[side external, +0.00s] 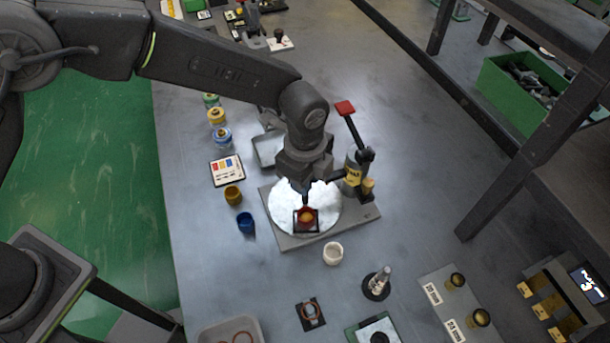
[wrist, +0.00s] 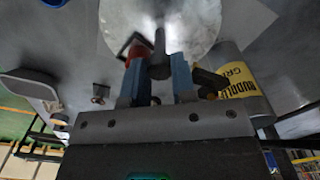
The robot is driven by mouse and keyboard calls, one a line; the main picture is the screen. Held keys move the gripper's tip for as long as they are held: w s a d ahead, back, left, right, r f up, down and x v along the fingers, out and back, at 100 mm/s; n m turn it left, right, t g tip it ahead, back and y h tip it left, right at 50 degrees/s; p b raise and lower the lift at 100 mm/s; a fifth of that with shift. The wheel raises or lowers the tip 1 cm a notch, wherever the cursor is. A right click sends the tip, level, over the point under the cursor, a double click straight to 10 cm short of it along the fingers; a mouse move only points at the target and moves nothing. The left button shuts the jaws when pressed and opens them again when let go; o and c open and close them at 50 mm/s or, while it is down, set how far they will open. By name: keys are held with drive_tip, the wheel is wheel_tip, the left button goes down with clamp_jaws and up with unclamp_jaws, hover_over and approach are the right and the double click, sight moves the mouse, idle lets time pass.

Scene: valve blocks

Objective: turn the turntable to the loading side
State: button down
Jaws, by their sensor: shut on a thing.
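The turntable (side external: 283,212) is a bright, round metal disc on a grey base plate (side external: 354,223). It also shows at the top of the wrist view (wrist: 195,14). A dark square holder with a red and orange piece (side external: 306,217) sits near the disc's front edge. My gripper (side external: 305,196) reaches down over the disc just behind this holder. In the wrist view, its two blue-grey fingers (wrist: 159,72) stand either side of a dark upright post (wrist: 159,45) and are shut on it. The post's lower end is hard to make out.
A yellow-labelled canister (side external: 353,172) stands close behind-right of the disc, beside a black lever with a red pad (side external: 345,108). A brown cup (side external: 233,194) and blue cup (side external: 246,223) stand left. A white cup (side external: 333,253) stands in front.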

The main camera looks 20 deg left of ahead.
drive_tip(key=shift+d+r+m, duration=0.1)
drive_tip(key=shift+r+m, duration=0.05)
drive_tip(key=shift+m, duration=1.05)
drive_tip(key=c, duration=1.2)
unclamp_jaws()
wheel_tip(320, 180, up, 14)
drive_tip(key=shift+f, duration=0.15)
